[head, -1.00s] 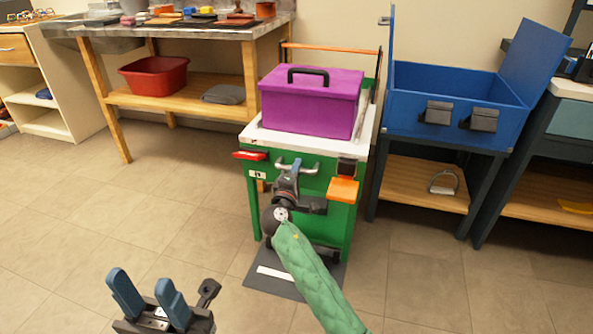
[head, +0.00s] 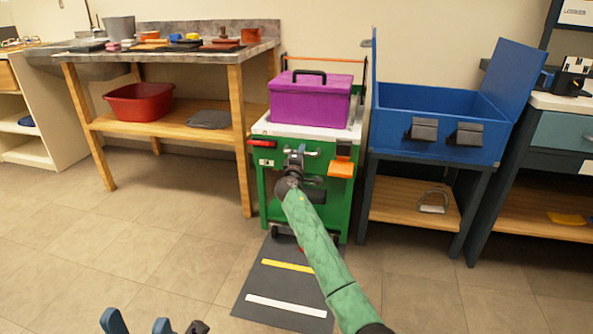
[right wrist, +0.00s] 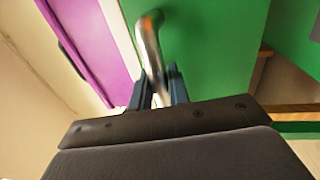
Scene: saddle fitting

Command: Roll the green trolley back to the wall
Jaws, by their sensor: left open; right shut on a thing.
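The green trolley (head: 312,208) stands between the wooden workbench and the blue box's stand, close to the wall. It carries a purple toolbox (head: 311,99) on its white top. My right gripper (head: 296,156) is shut on the metal handle on the trolley's front. In the right wrist view the fingers (right wrist: 158,92) close around the curved handle (right wrist: 150,45), with the green front (right wrist: 213,50) beyond. My left gripper (head: 138,325) is open and empty at the bottom left, partly cut off by the frame.
A dark mat (head: 283,285) with a yellow and a white stripe lies on the floor before the trolley. The wooden workbench (head: 242,150) is close on the left, and the blue box (head: 395,122) on its dark stand is on the right. The floor at left is clear.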

